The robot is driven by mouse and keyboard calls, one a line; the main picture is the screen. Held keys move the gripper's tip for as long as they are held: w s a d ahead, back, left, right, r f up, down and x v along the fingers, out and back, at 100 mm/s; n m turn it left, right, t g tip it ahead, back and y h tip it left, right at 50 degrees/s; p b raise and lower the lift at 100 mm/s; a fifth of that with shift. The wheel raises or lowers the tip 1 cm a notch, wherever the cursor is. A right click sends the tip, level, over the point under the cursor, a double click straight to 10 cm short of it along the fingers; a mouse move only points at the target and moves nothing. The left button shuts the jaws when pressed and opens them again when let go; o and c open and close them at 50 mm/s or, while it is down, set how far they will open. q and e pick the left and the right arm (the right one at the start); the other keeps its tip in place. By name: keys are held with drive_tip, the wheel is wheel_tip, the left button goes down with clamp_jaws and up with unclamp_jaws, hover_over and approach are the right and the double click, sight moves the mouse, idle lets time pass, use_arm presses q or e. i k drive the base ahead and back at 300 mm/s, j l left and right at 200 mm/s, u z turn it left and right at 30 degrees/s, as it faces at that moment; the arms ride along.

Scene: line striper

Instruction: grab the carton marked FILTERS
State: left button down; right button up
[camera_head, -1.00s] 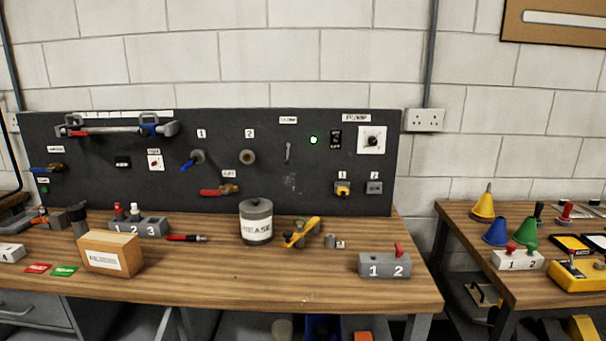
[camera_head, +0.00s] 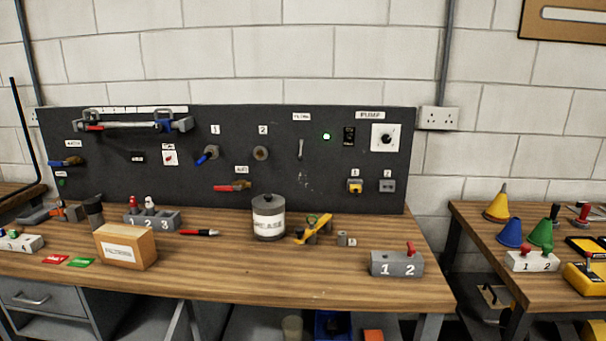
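A brown cardboard carton (camera_head: 126,247) with a white label on its front stands on the wooden workbench (camera_head: 230,277), left of the middle. The label's print is too small to read, so I cannot confirm that it says FILTERS. The carton is upright, with nothing on top of it. Neither of my grippers shows in the head view.
A grease can (camera_head: 268,218) stands to the right. The bench front between carton and right grey block (camera_head: 397,264) is clear.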

sight(120, 244)
drive_tip(key=k+u, duration=0.15)
drive_tip(key=u, duration=0.5)
